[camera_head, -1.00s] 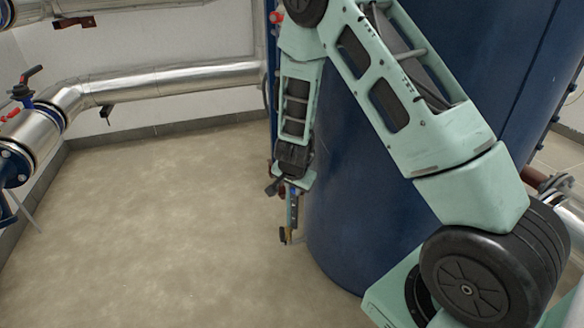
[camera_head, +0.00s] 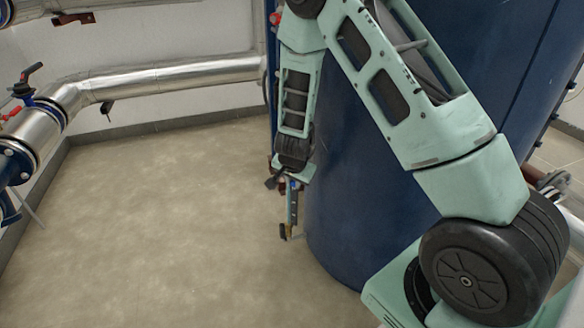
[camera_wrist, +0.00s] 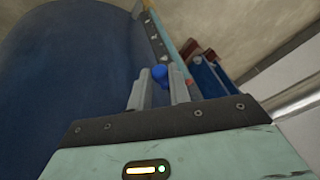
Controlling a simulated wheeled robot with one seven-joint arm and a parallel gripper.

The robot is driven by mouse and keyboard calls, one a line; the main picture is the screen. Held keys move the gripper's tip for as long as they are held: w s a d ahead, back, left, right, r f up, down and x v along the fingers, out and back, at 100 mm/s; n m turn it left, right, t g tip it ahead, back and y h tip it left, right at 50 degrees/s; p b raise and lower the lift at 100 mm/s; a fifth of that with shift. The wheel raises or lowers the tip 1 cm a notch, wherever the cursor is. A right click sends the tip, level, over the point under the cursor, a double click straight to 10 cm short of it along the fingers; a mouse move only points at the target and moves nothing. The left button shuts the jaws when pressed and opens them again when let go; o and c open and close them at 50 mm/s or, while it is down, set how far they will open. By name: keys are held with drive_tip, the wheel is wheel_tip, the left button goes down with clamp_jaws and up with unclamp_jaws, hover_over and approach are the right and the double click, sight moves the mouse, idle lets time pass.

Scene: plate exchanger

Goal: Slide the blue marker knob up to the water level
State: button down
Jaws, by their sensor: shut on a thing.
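The blue marker knob (camera_wrist: 160,72) shows between my gripper's fingertips in the wrist view, and my gripper (camera_wrist: 158,88) is shut on it. The knob is on or beside a narrow gauge strip (camera_wrist: 152,32) that runs along the big blue tank (camera_wrist: 60,80). In the head view my gripper (camera_head: 282,184) is at the left side of the blue tank (camera_head: 345,200), over the gauge (camera_head: 292,208). The gauge's lower end shows below my gripper. The water level cannot be made out in either view.
Silver pipes (camera_head: 165,77) run along the back wall, and a flanged pipe with a valve (camera_head: 28,88) stands at the left. The floor (camera_head: 160,220) left of the tank is clear. Blue and red-brown fittings (camera_wrist: 205,70) lie just right of the gauge.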

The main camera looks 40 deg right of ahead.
drive_tip(key=shift+r+p, duration=0.3)
drive_tip(key=shift+r, duration=0.05)
drive_tip(key=c, duration=1.2)
unclamp_jaws()
drive_tip(key=shift+f, duration=0.1)
drive_tip(key=p+v, duration=0.9)
drive_tip(key=v, duration=0.8)
drive_tip(key=shift+s+a, duration=0.1)
drive_tip(key=shift+s, duration=0.05)
